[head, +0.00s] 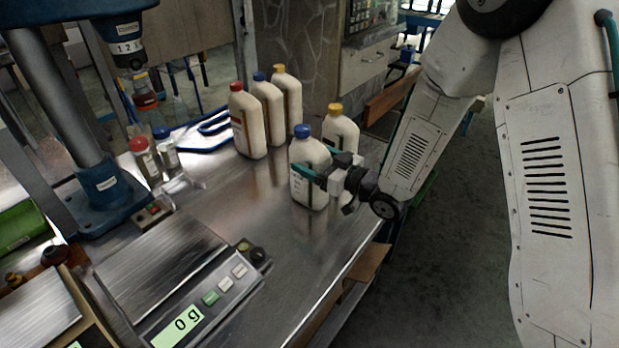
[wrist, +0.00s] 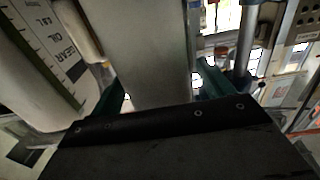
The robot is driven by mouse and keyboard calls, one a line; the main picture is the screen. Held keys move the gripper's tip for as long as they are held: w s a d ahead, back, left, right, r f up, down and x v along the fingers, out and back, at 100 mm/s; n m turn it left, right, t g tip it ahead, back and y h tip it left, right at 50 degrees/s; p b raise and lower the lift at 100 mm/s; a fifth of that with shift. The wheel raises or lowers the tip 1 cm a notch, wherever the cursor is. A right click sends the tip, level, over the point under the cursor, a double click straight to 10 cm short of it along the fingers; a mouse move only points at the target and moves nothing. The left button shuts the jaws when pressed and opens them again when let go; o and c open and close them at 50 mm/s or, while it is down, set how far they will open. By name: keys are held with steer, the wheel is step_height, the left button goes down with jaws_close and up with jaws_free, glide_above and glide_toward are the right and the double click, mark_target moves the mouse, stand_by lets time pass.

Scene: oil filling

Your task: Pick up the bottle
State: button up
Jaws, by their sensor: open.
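The nearest bottle (head: 308,155) is cream-coloured with a blue cap and stands upright near the right edge of the metal table. My gripper (head: 318,174) reaches it from the right at mid-height. In the wrist view, a pale bottle body (wrist: 146,50) fills the space between the two teal fingers of my open gripper (wrist: 163,85). I cannot tell whether either finger touches it.
A yellow-capped bottle (head: 341,133) stands close behind; a labelled bottle shows at left in the wrist view (wrist: 40,60). Red-capped (head: 247,122), blue-capped (head: 268,104) and yellow-capped (head: 289,88) bottles stand further back. A scale (head: 165,270) reading 0 g sits in front.

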steer(key=shift+x, duration=0.95)
steer(key=c, duration=1.6)
jaws_close()
steer(key=shift+r, duration=0.1)
